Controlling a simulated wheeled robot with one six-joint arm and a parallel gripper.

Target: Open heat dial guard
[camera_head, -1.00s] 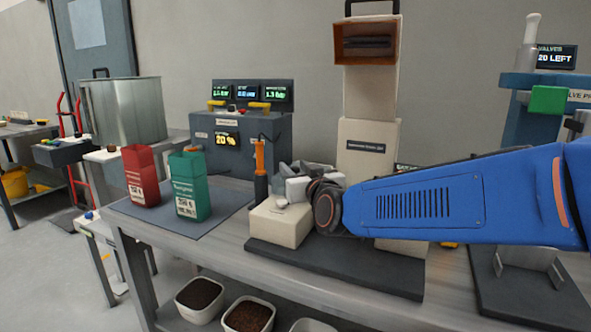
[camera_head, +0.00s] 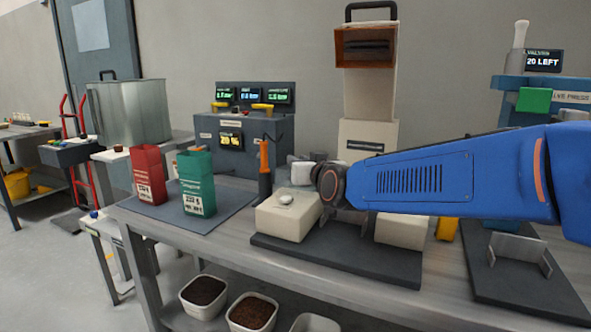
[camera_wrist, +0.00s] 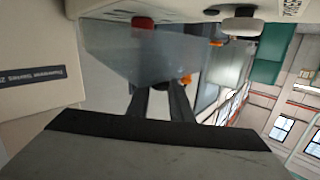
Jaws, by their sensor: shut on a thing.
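The heat dial guard appears to be the translucent grey panel (camera_wrist: 135,52) in the upper middle of the wrist view. A red dial or knob (camera_wrist: 142,22) shows at its upper edge, partly seen through it. My gripper (camera_wrist: 163,88) has its two dark fingers at the panel's lower edge and appears shut on it; the exact contact is unclear. The sealer's cream front box (camera_head: 289,216) stands on a dark base in the head view, with a grey knob on top. There, my wrist hides the guard and fingers.
The sealer's cream column (camera_head: 368,134) rises behind my arm. A black-and-orange tool (camera_head: 264,170) stands close left of the front box. Red (camera_head: 149,176) and green (camera_head: 197,184) bags stand on a mat further left. A second cream block (camera_head: 402,231) lies below my forearm.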

